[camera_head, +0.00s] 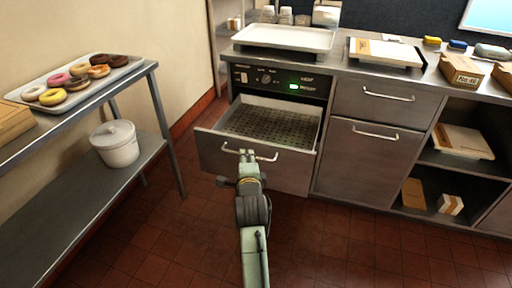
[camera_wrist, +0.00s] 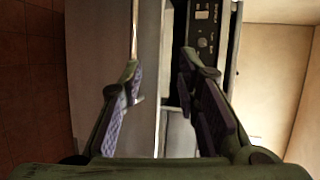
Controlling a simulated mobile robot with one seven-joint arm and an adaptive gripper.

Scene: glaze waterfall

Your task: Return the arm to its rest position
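My gripper (camera_head: 247,154) is in front of the open drawer (camera_head: 208,147), at its handle (camera_head: 267,158). My arm (camera_head: 252,225) reaches forward and low from the bottom of the head view. The drawer is pulled out and shows a dark perforated bottom.
The control panel (camera_head: 281,80) with a green light is above the drawer. A steel counter (camera_head: 342,68) holds a white tray (camera_head: 284,37) and a scale-like unit (camera_head: 385,52). A rack (camera_head: 159,112) with doughnuts (camera_head: 71,84) and a white bucket (camera_head: 115,144) stands left. Red tiled floor (camera_head: 330,240) is clear.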

